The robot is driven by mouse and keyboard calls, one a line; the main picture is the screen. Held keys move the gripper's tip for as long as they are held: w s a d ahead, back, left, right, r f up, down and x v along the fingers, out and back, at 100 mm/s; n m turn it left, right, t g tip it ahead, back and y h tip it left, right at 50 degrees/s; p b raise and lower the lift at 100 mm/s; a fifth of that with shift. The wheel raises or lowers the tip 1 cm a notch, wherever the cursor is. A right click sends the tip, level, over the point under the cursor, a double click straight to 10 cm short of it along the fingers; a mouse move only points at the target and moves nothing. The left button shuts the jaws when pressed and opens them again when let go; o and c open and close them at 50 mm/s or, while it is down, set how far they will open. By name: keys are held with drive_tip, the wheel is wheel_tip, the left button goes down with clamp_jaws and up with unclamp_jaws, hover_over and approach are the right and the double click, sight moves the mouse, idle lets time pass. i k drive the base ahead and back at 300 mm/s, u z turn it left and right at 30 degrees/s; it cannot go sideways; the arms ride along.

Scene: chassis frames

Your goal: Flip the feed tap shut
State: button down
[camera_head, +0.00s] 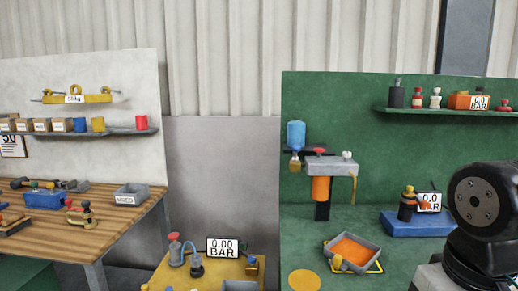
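On the green panel, a grey block (333,166) carries a red handle or knob (319,151) and a small white knob (347,155) on top. A blue bottle (296,134) stands at its left, above a small brass fitting (295,163). An orange cylinder (320,189) hangs under the block, and a yellowish strip (354,189) hangs at its right. I cannot tell which of these parts is the feed tap, nor its setting. My gripper is out of view; only a dark joint of my arm shows at the right edge.
A grey tray of orange liquid (355,251) sits on the green bench below. A blue box (416,223) and a gauge display (429,201) are at the right. A yellow stand (206,272) with a gauge is in front. A wooden bench (100,208) is at the left.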

sight(296, 148)
drive_tip(key=u, duration=0.1)
drive_tip(key=i, duration=0.85)
drive_tip(key=u, duration=0.05)
